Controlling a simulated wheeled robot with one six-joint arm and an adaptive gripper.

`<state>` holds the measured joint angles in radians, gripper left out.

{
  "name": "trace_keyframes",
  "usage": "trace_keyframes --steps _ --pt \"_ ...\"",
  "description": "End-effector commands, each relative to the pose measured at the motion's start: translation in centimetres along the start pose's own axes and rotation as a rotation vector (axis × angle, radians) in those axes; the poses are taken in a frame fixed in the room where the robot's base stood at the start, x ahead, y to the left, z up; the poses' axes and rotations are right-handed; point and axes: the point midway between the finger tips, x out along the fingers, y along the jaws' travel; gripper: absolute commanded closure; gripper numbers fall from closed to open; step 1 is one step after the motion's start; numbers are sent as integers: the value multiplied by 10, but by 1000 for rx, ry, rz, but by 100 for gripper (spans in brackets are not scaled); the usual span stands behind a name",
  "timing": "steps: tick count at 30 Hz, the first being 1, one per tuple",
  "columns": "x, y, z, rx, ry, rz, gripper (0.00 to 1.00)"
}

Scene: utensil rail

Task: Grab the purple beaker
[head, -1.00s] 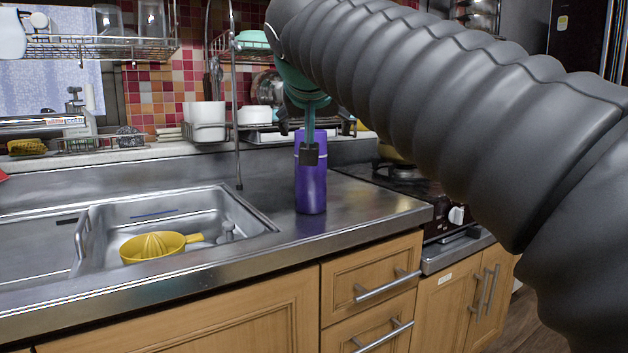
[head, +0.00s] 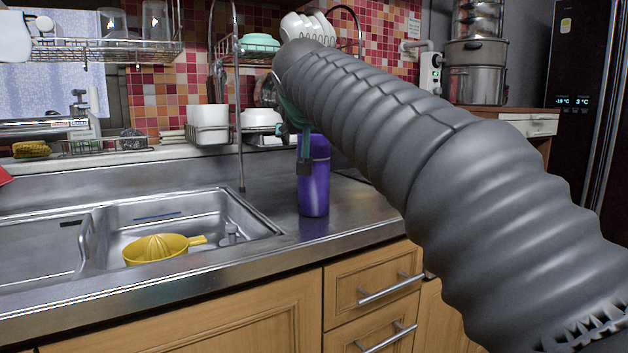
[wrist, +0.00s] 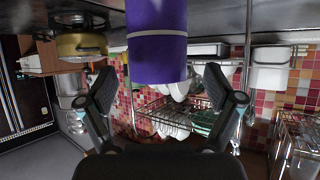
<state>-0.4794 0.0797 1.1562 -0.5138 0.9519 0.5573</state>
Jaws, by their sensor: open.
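The purple beaker (head: 314,190) stands upright on the steel counter to the right of the sink. In the wrist view, which looks upside down, the beaker (wrist: 157,45) fills the top middle. My gripper (wrist: 160,88) is open there, one finger to each side of the beaker's line. I cannot tell whether either finger touches it. In the head view my gripper (head: 304,163) is by the beaker's upper part, with a finger overlapping its upper left side. My arm hides much of the gripper and the counter to the right.
A dish rack (head: 250,55) and white containers (head: 208,123) are behind. A yellow pot (wrist: 82,45) shows in the wrist view.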

Motion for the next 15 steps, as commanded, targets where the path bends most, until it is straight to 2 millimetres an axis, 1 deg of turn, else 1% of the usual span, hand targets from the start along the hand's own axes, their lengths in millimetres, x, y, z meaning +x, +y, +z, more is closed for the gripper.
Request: trace_keyframes --steps 6,8,11,15 --pt "32 2 -2 0 -2 2 9" --pt "38 3 -3 1 -1 1 9" --pt "43 3 -3 1 -1 0 9" --pt "43 2 -3 1 0 0 9"
